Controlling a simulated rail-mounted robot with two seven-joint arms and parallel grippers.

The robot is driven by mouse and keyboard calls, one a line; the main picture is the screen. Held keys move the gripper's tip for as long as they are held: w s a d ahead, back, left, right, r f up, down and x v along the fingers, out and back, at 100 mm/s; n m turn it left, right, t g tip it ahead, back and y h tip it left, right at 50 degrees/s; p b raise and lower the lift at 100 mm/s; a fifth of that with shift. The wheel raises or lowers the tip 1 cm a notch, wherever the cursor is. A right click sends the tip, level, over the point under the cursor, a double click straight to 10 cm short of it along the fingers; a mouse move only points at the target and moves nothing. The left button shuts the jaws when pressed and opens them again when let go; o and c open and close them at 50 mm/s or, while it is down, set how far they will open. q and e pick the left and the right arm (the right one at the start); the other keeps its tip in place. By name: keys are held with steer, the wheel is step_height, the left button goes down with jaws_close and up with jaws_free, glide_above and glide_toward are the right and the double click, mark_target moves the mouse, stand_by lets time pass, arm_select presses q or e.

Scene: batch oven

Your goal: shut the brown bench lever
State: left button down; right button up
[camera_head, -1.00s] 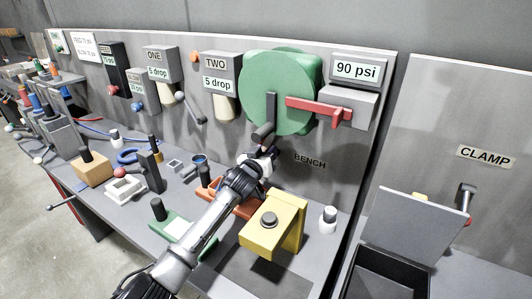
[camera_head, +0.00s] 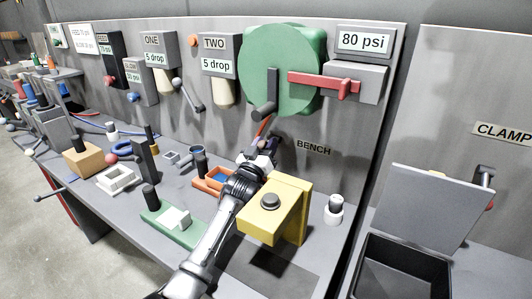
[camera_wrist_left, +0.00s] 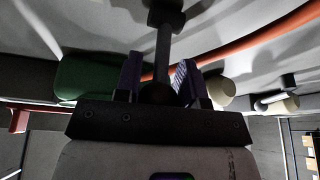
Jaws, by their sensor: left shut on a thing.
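The bench lever (camera_wrist_left: 163,50) looks like a dark bar with a rounded dark end in the left wrist view, and its brown colour is hard to make out there. My left gripper (camera_head: 264,146) is at the upright panel, just left of the BENCH label (camera_head: 313,147) and below the green wheel (camera_head: 292,62). In the left wrist view the two fingers of this gripper (camera_wrist_left: 160,68) stand on either side of the bar, shut on it. In the head view the gripper hides most of the lever. My right gripper is not in view.
The wheel's dark crank handle (camera_head: 263,110) sticks out just above my left gripper, with an orange hose (camera_head: 263,126) beside it. A yellow block (camera_head: 258,222) stands close to my forearm. A green fixture (camera_head: 172,228) and orange tray (camera_head: 208,184) lie to the left.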

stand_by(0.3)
arm_select(q)
steer(key=c, duration=0.8)
jaws_free()
steer(key=shift+f, duration=0.1)
steer(key=shift+s+a, duration=0.1)
steer(key=p+v, duration=0.7)
steer(key=p, duration=0.1)
steer(key=shift+s+f, duration=0.1)
steer(key=shift+f, duration=0.05)
